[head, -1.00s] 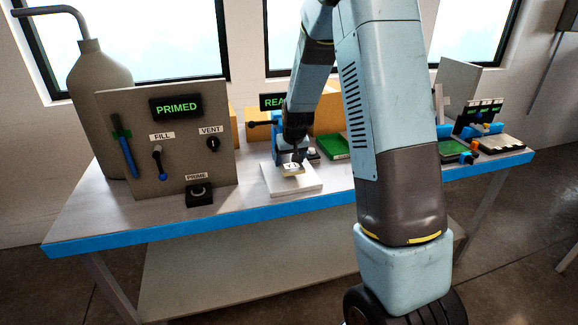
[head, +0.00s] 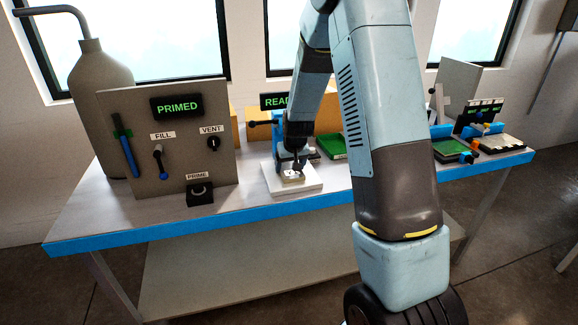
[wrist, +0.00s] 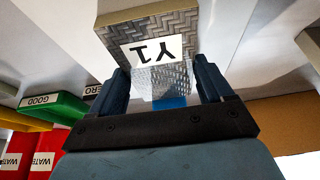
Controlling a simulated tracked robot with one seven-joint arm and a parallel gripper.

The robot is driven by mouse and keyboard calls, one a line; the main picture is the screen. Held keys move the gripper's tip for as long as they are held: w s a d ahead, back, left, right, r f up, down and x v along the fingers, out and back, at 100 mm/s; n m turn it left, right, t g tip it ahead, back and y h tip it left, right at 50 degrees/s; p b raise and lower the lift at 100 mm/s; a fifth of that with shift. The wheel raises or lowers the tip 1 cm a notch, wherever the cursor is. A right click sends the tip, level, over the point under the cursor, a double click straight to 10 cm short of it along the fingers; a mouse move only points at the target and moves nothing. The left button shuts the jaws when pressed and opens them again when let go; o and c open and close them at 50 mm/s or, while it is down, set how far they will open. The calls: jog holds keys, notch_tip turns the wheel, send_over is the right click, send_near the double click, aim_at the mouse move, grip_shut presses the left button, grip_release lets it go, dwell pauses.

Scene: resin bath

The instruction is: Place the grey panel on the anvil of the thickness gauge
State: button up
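The grey panel (wrist: 190,25), woven-textured with a white "Y1" label, fills the top middle of the wrist view. In the head view the panel (head: 292,177) is small and low over a white slab (head: 310,188). My gripper (wrist: 163,82) has a finger on each side of the near, lighter woven part and appears shut on it. My gripper (head: 299,166) points down at the panel in the head view. The thickness gauge (head: 277,132) appears to be the blue device behind, partly hidden by my arm. I cannot make out its anvil, or whether the panel touches the slab.
A grey control board (head: 175,155) with a "PRIMED" display and a prime button (head: 200,194) stands left. A green tray (head: 332,146) lies behind my arm; the wrist view shows a green "GOOD" bin (wrist: 50,104) and red bins (wrist: 55,148). More fixtures (head: 480,135) stand right.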

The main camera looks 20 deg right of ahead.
jog(key=shift+s+r, duration=0.1)
jog(key=s+f+v, duration=0.1)
jog(key=s+v, duration=0.2)
jog(key=v, duration=1.8)
jog(key=s+r, duration=0.4)
jog(key=s, duration=0.8)
jog(key=s+r+t, duration=0.1)
jog(key=s+r, duration=0.4)
jog(key=s, duration=0.8)
jog(key=shift+s+a+r, duration=0.2)
jog(key=shift+s+r, duration=0.15)
jog(key=shift+c, duration=0.5)
